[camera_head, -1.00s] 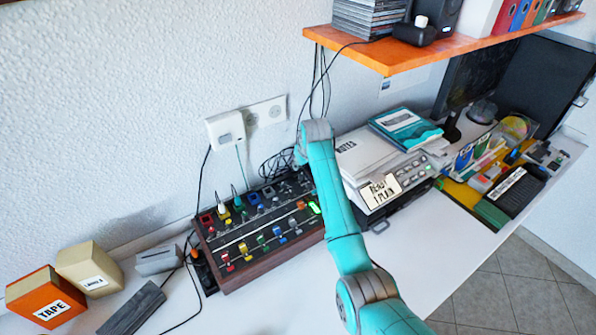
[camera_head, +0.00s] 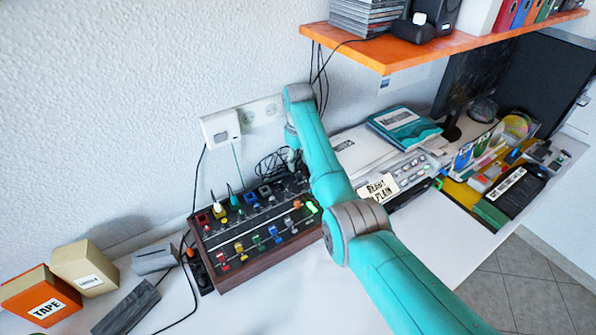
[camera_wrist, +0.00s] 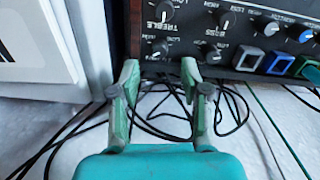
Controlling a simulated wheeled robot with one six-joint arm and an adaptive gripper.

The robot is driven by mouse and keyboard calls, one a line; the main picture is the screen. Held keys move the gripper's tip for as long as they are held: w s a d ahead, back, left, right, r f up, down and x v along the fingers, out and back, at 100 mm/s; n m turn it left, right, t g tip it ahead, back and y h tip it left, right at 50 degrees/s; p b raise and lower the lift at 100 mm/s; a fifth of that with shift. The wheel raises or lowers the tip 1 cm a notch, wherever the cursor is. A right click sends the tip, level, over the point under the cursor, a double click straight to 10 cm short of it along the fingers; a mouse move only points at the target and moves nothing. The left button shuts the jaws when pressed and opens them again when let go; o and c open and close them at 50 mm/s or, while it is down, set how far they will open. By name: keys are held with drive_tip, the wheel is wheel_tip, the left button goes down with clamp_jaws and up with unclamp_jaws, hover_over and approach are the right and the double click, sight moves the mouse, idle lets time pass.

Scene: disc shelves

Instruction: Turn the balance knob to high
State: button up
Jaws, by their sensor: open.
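A dark control panel with wooden sides (camera_head: 262,264) lies on the white desk, with coloured switches and sliders. Its edge also shows in the wrist view (camera_wrist: 141,62), with several small black knobs. One knob is labelled TREBLE (camera_wrist: 165,11) and another BASS (camera_wrist: 225,20). Two more knobs, one left (camera_wrist: 160,48) and one right (camera_wrist: 212,55), sit closer to the panel's edge; I cannot read a balance label. My gripper (camera_wrist: 159,72) is open and empty, its fingertips near the panel edge just short of the left unlabelled knob. In the head view my arm hides the gripper.
Black cables (camera_wrist: 165,122) lie loose beneath my fingers. A white box (camera_wrist: 35,45) stands close on the left in the wrist view.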

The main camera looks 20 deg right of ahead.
sight(298, 173)
drive_tip(key=shift+f, duration=2.4)
clamp_jaws()
